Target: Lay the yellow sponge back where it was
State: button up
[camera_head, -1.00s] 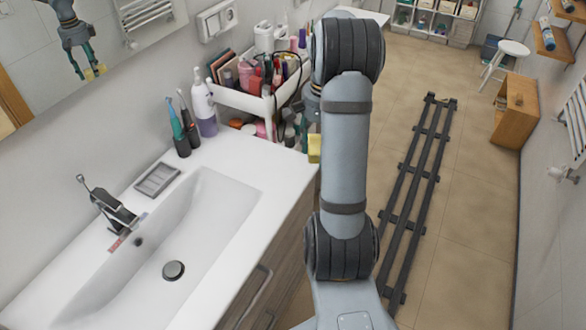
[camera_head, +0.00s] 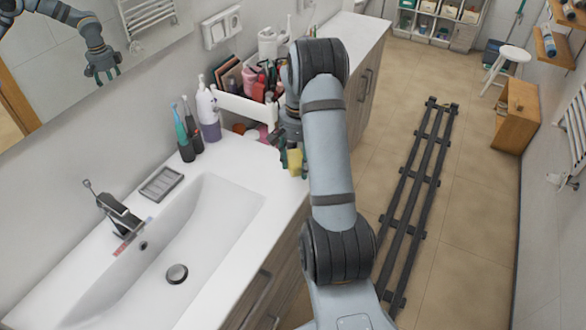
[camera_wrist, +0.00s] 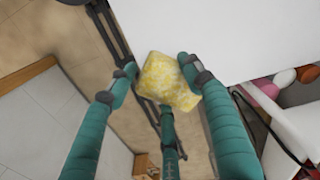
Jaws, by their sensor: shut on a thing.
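The yellow sponge (camera_head: 296,160) is a small block held at the back right edge of the white washbasin counter (camera_head: 245,160). My gripper (camera_wrist: 158,66) is shut on it, with one green finger on each side in the wrist view. There the sponge (camera_wrist: 168,82) is mottled pale yellow and overlaps the counter's edge, with the floor below and to its left. It looks raised above the counter, but I cannot tell the exact gap. My arm hides part of the area behind the gripper.
A white and purple bottle (camera_head: 208,118) and toothbrushes (camera_head: 186,140) stand by the wall. A grey soap dish (camera_head: 162,184) lies by the basin (camera_head: 190,235).

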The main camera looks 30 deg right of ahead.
aim_at(293, 180)
jog(key=shift+w+a+f, duration=0.4)
jog(key=shift+w+a, duration=0.1)
jog(key=shift+w, duration=0.1)
notch_tip(293, 180, down, 4)
jog(key=shift+r+p, duration=0.1)
jog(key=shift+p, duration=0.8)
jog(key=shift+f, duration=0.2)
jog(key=shift+f+b, duration=0.25)
jog(key=shift+b, duration=0.05)
jog(key=o, duration=1.1)
jog(key=shift+r, duration=0.1)
jog(key=shift+o, duration=0.5)
